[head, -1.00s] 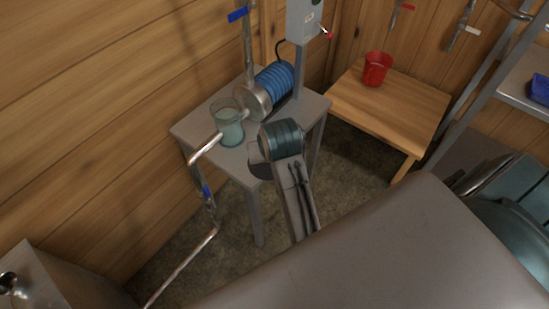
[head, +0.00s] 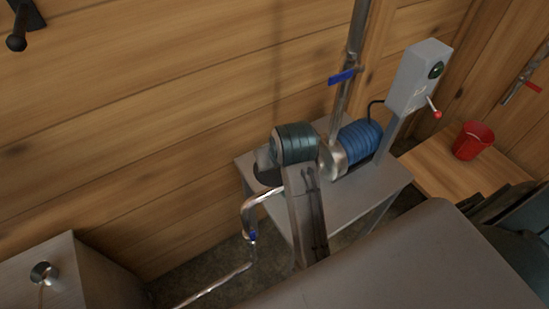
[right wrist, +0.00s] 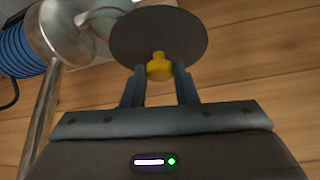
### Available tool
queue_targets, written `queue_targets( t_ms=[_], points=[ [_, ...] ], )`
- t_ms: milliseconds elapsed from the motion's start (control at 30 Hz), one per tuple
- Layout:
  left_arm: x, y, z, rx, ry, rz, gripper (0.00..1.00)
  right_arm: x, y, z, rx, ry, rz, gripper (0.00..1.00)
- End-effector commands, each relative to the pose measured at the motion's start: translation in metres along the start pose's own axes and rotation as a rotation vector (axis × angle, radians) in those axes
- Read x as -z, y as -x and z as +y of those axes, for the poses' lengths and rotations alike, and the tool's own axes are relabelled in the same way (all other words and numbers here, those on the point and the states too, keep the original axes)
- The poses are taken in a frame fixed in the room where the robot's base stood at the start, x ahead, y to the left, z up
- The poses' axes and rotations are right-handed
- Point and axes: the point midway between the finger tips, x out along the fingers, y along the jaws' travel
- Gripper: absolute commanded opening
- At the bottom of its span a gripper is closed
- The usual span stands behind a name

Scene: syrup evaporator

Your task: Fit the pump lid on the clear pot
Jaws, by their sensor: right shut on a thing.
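The pump lid (right wrist: 160,35) is a dark round disc with a yellow knob (right wrist: 159,67) in the right wrist view. My right gripper (right wrist: 159,80) is shut on that knob. In the head view, the lid's dark edge (head: 266,176) shows beside my right wrist, above the left part of the grey pump table. The clear pot (right wrist: 103,20) shows as pale greenish glass behind the lid's left side in the wrist view. My wrist and the lid mostly hide it in the head view. The gap between lid and pot cannot be judged. My left gripper is out of view.
The metal pump (head: 333,158) and blue ribbed motor (head: 361,140) stand right of my wrist on the grey table (head: 348,203). A blue-handled pipe (head: 352,60) rises behind. A bent pipe (head: 252,212) runs at the front left. A red bucket (head: 473,140) stands on a wooden table.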

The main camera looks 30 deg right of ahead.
Motion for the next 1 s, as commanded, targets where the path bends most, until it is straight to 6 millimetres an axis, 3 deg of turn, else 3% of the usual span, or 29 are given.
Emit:
queue_targets(
  t_ms=[33, 367, 600, 800, 1000],
  points=[
    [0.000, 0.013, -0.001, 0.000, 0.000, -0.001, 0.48, 0.006, 0.004, 0.003, -0.022, -0.035, -0.005, 0.01],
    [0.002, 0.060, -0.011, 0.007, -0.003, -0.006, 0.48, 0.025, -0.006, 0.028, -0.190, -0.325, -0.010, 0.01],
    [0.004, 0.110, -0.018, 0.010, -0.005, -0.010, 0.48, 0.041, -0.014, 0.060, -0.363, -0.620, -0.004, 0.01],
    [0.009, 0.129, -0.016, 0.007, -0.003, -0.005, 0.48, 0.044, -0.021, 0.079, -0.452, -0.782, 0.005, 0.01],
    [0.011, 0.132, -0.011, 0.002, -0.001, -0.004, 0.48, 0.042, -0.028, 0.085, -0.478, -0.831, 0.008, 0.01]
  ],
)
